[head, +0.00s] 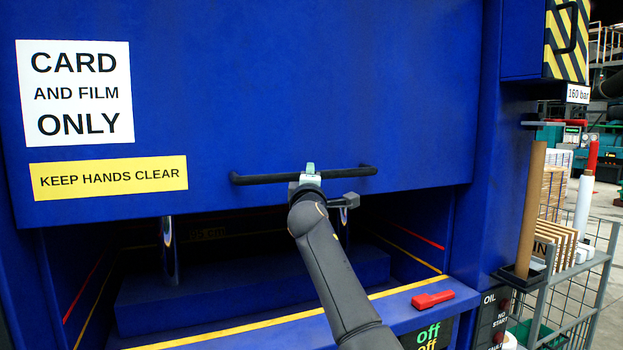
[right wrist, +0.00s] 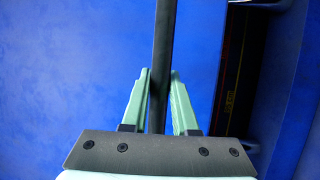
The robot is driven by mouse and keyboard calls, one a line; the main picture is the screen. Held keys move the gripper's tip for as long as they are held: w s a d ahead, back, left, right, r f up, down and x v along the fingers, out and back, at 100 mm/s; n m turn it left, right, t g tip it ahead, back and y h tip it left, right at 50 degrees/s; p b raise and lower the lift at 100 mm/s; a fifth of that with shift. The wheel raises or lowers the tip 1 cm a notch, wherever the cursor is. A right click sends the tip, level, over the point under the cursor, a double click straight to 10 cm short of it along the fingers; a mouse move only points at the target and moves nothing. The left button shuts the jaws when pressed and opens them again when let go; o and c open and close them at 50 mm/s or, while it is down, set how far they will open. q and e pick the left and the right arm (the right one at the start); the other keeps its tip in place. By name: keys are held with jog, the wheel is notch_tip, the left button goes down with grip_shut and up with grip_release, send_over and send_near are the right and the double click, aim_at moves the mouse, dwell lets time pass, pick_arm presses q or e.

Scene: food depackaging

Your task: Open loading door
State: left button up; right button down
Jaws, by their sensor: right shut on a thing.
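The blue loading door (head: 300,90) hangs partly raised, with the dark chamber open below its lower edge. A black bar handle (head: 255,180) runs across the door near that edge. My right gripper (head: 309,174) is shut on the handle near its middle. In the right wrist view, the green fingers of my right gripper (right wrist: 160,88) stand on both sides of the black handle (right wrist: 165,40), with the blue door (right wrist: 70,70) behind. My left gripper is in neither view.
A red object (head: 432,299) lies on the blue front ledge, right of my arm. A yellow line runs along the ledge. At the right stand a wire cart (head: 590,290), a brown tube (head: 530,210) and a white roll (head: 583,205). A yellow-black striped guard (head: 567,40) is at upper right.

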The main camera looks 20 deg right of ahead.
jog(key=shift+r, duration=0.4)
jog(key=c, duration=0.9)
grip_release()
jog(key=shift+f, duration=0.1)
jog(key=shift+o, duration=1.1)
jog(key=shift+f, duration=0.15)
jog(key=shift+f, duration=0.1)
jog(key=b+v, duration=0.4)
jog(key=v, duration=0.8)
jog(key=shift+s, duration=0.3)
jog(key=shift+a, duration=0.15)
